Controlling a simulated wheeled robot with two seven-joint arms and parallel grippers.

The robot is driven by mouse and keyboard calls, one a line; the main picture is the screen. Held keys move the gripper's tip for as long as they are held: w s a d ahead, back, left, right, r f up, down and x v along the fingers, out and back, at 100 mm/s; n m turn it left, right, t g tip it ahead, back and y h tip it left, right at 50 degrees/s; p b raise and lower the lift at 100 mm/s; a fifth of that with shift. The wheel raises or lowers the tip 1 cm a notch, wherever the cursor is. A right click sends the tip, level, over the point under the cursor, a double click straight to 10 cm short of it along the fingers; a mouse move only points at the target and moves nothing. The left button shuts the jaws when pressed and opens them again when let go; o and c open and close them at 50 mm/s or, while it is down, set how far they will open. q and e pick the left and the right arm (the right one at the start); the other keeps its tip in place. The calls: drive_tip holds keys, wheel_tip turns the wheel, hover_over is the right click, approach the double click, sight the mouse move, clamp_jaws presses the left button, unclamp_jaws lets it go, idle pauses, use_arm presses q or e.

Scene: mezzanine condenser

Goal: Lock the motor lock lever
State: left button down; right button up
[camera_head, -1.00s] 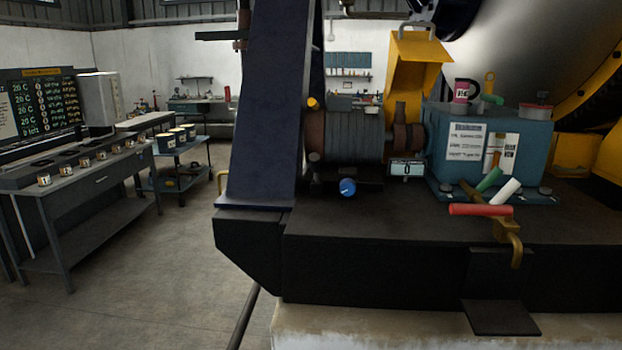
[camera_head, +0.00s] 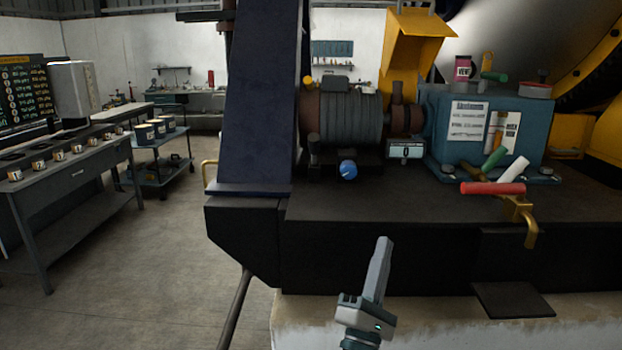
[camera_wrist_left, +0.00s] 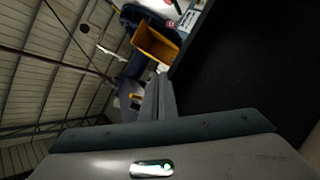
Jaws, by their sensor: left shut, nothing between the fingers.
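My left gripper (camera_head: 384,245) is in the lower middle of the head view, pointing up in front of the dark platform edge. It is shut and empty, apart from every lever. In the left wrist view its fingers (camera_wrist_left: 158,98) are together. At the front of the blue gearbox (camera_head: 435,130) are a red handle (camera_head: 490,188), a white handle (camera_head: 514,170) and a green handle (camera_head: 496,157). A brass bracket (camera_head: 520,211) hangs over the platform edge by the red handle. Another green handle (camera_head: 496,77) sits on top of the box. I cannot tell which one is the motor lock lever.
The ribbed motor (camera_head: 342,118) and a blue knob (camera_head: 348,169) stand left of the gearbox. A dark blue upright (camera_head: 255,100) rises further left. A yellow guard (camera_head: 413,45) is behind. A workbench (camera_head: 75,180) is at the left. The floor between is clear.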

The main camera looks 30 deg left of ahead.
sight(315, 141)
use_arm(q)
drive_tip(key=a+r+n+y, duration=0.1)
drive_tip(key=r+n+y, duration=0.1)
drive_tip(key=n, duration=0.1)
drive_tip(key=s+a+r+n+g+y, duration=0.1)
drive_tip(key=a+n+y, duration=0.1)
drive_tip(key=n+y, duration=0.1)
drive_tip(key=a+r+n+g+y, duration=0.1)
drive_tip(key=r+n+y, duration=0.1)
drive_tip(key=n, duration=0.1)
drive_tip(key=shift+s+a+r, duration=0.15)
drive_tip(key=shift+a+r, duration=0.15)
drive_tip(key=shift+a, duration=0.05)
drive_tip(key=a+r+n+g+y, duration=0.2)
drive_tip(key=a+n+g+y, duration=0.2)
drive_tip(key=n, duration=0.7)
drive_tip(key=shift+s+a+r+n+g+y+b, duration=0.3)
drive_tip(key=shift+a+r+n+g, duration=0.1)
drive_tip(key=shift+a+g, duration=0.7)
use_arm(e)
drive_tip(key=shift+w+a+r+t, duration=0.1)
drive_tip(key=shift+w+a+t, duration=0.2)
drive_tip(key=shift+w+a, duration=0.55)
drive_tip(key=shift+d, duration=0.1)
use_arm(q)
drive_tip(key=shift+w, duration=0.1)
